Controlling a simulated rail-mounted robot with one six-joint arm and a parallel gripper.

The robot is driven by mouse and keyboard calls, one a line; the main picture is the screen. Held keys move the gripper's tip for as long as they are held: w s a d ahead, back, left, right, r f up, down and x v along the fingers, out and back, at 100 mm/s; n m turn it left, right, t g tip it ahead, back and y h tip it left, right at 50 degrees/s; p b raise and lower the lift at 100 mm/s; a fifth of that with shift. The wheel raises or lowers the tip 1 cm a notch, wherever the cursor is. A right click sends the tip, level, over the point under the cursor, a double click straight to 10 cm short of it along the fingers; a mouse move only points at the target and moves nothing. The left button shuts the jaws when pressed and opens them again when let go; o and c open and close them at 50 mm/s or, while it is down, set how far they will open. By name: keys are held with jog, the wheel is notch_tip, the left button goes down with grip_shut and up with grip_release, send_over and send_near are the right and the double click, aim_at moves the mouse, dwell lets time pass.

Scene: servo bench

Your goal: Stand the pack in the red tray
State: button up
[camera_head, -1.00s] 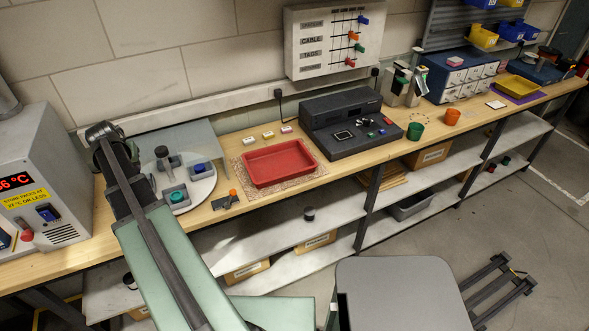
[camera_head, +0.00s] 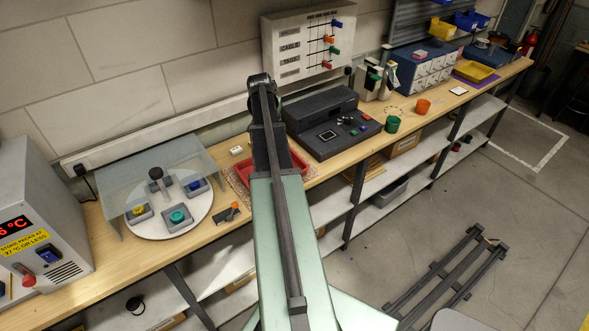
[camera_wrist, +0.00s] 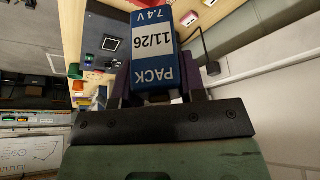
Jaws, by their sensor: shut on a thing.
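A blue pack (camera_wrist: 154,60) with a white label reading PACK, 11/26, 7.4 V fills the upper middle of the wrist view. My gripper (camera_wrist: 155,88) is shut on it, with a dark purple finger on each side. The label appears upside down in that view. The red tray (camera_head: 299,162) lies on the bench in the head view, mostly covered by my arm. My arm's far end is over or behind the tray there. The gripper and pack are hidden in the head view, so their height above the tray cannot be told.
A black console (camera_head: 333,122) stands right of the tray, with a green cup (camera_head: 393,124) and an orange cup (camera_head: 423,106) beyond. A round white turntable (camera_head: 160,233) with coloured items in grey holders is at left under a clear guard. A small orange-ended tool (camera_head: 228,213) lies between.

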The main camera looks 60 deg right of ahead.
jog(key=shift+f, duration=0.2)
notch_tip(320, 180, down, 20)
jog(key=b, duration=2)
jog(key=shift+w+a+f+b, duration=0.15)
jog(key=shift+b, duration=0.2)
jog(key=shift+r+p, duration=0.35)
jog(key=shift+f, duration=0.25)
jog(key=o, duration=1)
jog(key=shift+r, duration=0.1)
jog(key=p+v, duration=1.1)
jog(key=v, duration=0.1)
jog(key=shift+r, duration=0.2)
